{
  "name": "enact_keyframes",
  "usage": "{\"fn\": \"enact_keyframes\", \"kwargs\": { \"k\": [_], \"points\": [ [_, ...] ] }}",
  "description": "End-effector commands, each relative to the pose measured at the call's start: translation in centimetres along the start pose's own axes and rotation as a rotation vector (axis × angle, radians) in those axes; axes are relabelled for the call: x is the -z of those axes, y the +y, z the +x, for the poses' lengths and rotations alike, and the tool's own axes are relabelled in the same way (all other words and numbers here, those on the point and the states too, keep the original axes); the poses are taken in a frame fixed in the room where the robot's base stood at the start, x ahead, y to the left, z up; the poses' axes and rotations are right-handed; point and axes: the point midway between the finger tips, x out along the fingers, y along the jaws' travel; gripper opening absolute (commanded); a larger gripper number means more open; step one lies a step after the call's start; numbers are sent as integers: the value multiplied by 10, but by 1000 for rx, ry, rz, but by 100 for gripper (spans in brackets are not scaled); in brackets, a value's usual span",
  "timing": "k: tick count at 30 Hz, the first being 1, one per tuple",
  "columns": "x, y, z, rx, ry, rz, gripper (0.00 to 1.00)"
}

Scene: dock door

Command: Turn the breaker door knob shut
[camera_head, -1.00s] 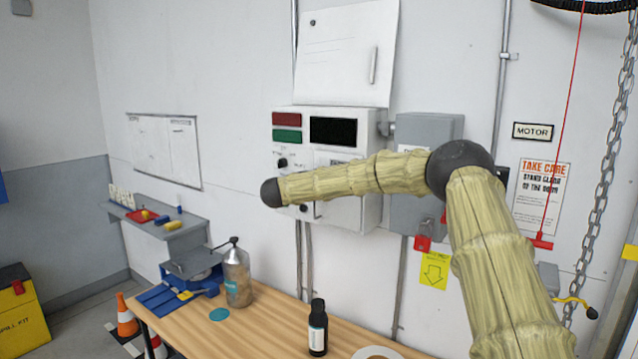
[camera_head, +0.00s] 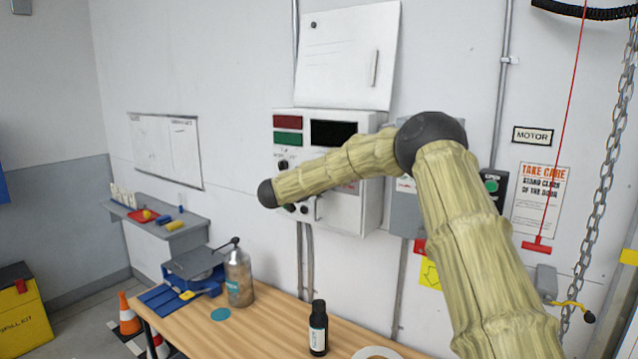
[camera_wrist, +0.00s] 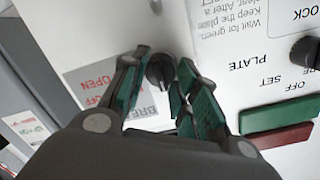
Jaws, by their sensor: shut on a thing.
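The breaker door knob (camera_wrist: 158,70) is small, round and black with a ridge across it. It sits on the white panel in the wrist view, by a grey label (camera_wrist: 100,82) reading "OPEN" and part of "BREAKER". My gripper (camera_wrist: 163,76) has green-padded fingers, one on each side of the knob, and is shut on it. In the head view my arm covers the gripper, and I cannot make out this knob there. The control box (camera_head: 350,212) shows around the arm.
Another black knob (camera_wrist: 305,52) and green and red bars (camera_wrist: 279,114) lie right of my gripper. A workbench (camera_head: 262,326) below holds a bottle (camera_head: 318,328) and a jar (camera_head: 238,278). A chain (camera_head: 605,170) and red cord hang at right.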

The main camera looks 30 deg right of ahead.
Motion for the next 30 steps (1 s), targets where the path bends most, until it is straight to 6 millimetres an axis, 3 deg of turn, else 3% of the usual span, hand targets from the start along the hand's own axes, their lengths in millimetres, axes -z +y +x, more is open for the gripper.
{"fn": "enact_keyframes", "kwargs": {
  "k": [12,13,16,17,30],
  "points": [
    [-2,2,0,-2,-2,-10,6],
    [-2,2,0,-2,-2,-10,32],
    [-2,2,0,-2,-2,-10,50],
    [-2,2,0,-1,-2,-9,52],
    [-1,0,-9,1,-2,-8,52]
  ]
}}
